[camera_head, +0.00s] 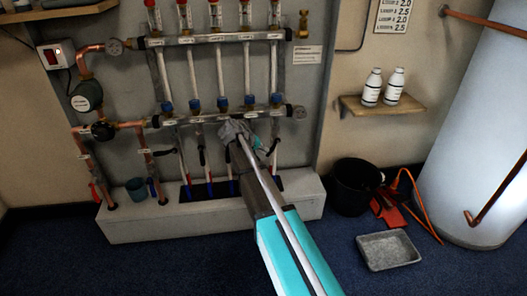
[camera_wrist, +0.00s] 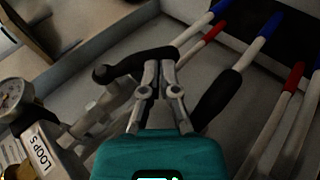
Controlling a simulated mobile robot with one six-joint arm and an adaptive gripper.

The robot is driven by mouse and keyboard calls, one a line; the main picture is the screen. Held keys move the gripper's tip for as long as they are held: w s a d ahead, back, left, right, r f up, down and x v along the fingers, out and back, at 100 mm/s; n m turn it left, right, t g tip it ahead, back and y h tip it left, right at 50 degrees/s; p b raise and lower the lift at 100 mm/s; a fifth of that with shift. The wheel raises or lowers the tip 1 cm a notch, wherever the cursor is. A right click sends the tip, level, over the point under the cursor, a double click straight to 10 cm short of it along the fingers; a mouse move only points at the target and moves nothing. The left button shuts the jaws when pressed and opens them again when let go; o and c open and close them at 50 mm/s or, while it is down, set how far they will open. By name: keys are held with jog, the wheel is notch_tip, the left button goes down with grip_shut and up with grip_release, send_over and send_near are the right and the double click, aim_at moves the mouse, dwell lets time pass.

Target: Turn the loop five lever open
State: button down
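The loop five lever (camera_wrist: 135,65) is black and lies across the wrist view, its rounded end at left and its right end by my fingertips. My gripper (camera_wrist: 160,72) has its two silver fingers close together with a narrow gap. Their tips meet the lever's right part in the picture; whether they touch it is unclear. The lever runs across both fingers rather than plainly between them. A white label (camera_wrist: 42,152), apparently reading loop 5, sits on the manifold at lower left. In the head view my gripper (camera_head: 237,130) is at the lower manifold bar (camera_head: 180,118) and hides the lever.
A second black lever (camera_wrist: 217,103) hangs close to the right of my fingers, among white pipes with red and blue ends. A gauge (camera_wrist: 14,98) is at left. A black bucket (camera_head: 352,187), grey tray (camera_head: 388,250) and tank (camera_head: 475,130) stand to the right.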

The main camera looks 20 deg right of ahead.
jog(key=shift+d+f, duration=0.15)
jog(key=shift+d, duration=0.1)
jog(key=shift+a, duration=0.1)
jog(key=a+f+p+v, duration=0.2)
jog(key=p+v, duration=0.5)
jog(key=v, duration=0.6)
jog(key=shift+a, duration=0.3)
jog(key=c, duration=1.4)
grip_release()
